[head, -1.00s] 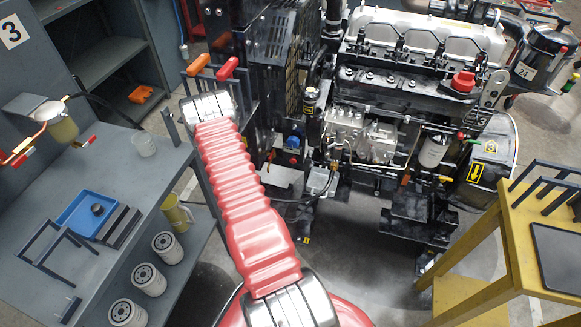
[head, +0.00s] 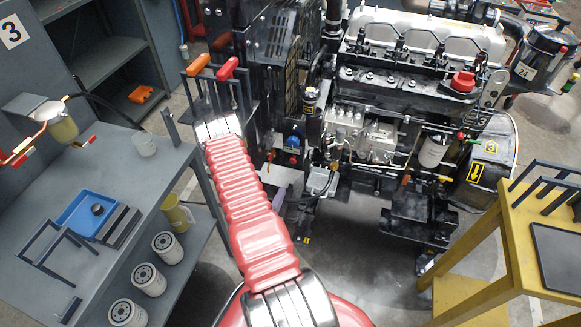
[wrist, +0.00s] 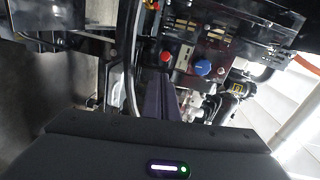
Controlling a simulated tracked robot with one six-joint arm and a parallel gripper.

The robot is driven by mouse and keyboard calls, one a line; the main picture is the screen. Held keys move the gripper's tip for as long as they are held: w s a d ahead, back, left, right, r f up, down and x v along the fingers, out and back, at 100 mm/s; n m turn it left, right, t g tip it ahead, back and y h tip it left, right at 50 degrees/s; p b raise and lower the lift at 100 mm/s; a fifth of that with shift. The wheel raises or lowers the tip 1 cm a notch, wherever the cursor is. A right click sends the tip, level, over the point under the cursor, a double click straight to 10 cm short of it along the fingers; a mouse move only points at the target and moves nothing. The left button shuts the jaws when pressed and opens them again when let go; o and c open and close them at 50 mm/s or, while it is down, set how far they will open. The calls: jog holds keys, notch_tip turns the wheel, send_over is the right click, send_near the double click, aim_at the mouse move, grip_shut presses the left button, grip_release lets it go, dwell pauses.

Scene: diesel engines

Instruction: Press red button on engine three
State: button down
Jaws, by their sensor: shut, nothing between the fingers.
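The engine (head: 400,90) marked 3 stands at the upper middle and right of the head view. In the wrist view a red button (wrist: 166,57) sits on a dark panel, left of a larger blue knob (wrist: 203,67). The blue knob also shows small in the head view (head: 293,141). My gripper (wrist: 157,86) is shut and empty; its dark fingers point up the wrist picture, with their tips just below the red button. Whether they touch it cannot be told. In the head view I cannot make out the gripper clearly.
A grey bench (head: 125,185) with a blue tray (head: 84,213) and several white filters is at the left. A yellow stand (head: 520,225) is at the right. Orange and red levers (head: 228,68) rise beyond my arm. A dark curved hose (wrist: 130,55) runs close left of the fingers.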

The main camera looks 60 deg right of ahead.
aim_at(293, 160)
jog(key=shift+w+r+m+h, duration=0.15)
jog(key=shift+r+m+h, duration=0.15)
jog(key=shift+r+m, duration=0.35)
jog(key=d, duration=0.4)
jog(key=w+d, duration=0.1)
jog(key=d, duration=0.4)
jog(key=w+d, duration=0.1)
jog(key=d, duration=0.4)
jog(key=shift+w+f, duration=0.2)
jog(key=shift+f, duration=0.2)
jog(key=shift+a, duration=0.1)
